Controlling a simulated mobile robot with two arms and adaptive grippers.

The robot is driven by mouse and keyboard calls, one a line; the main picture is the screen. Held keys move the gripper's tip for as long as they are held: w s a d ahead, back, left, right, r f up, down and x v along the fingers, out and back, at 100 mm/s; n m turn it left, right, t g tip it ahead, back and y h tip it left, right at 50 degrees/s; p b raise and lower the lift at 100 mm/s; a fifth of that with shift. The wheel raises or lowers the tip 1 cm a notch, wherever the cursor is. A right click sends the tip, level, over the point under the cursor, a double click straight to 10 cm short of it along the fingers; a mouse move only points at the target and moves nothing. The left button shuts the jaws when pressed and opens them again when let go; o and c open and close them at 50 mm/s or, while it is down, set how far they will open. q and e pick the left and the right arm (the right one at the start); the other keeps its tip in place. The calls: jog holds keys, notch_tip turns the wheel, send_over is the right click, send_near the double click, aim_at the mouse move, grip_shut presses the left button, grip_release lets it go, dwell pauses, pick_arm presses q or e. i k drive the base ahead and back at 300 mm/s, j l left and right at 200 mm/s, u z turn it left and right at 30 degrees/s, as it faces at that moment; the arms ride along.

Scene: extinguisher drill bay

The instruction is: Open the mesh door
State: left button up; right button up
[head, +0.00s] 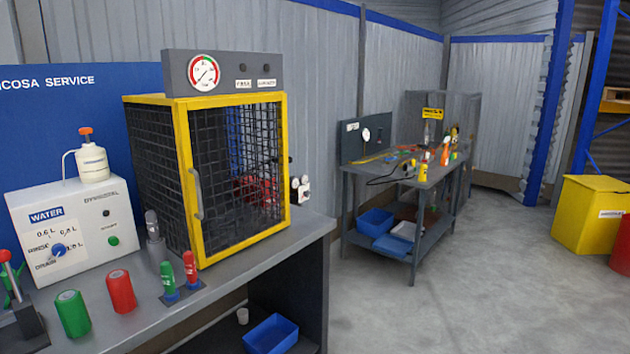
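The mesh door (186,170) is a yellow-framed panel of dark wire mesh on the front of a cage (150,150) on the grey bench at left. It appears closed, flush with the cage. A grey vertical handle (197,194) is on its left frame bar. A red object (257,190) shows through the mesh inside the cage. Neither of my grippers is in view.
On the bench (225,283) before the cage stand a green cylinder (72,313), a red cylinder (121,291) and small green and red handles (168,281). A white WATER box (75,228) is at left. Open floor (470,290) lies at right.

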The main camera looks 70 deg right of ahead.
aim_at(192, 178)
jog(key=z, duration=1.85)
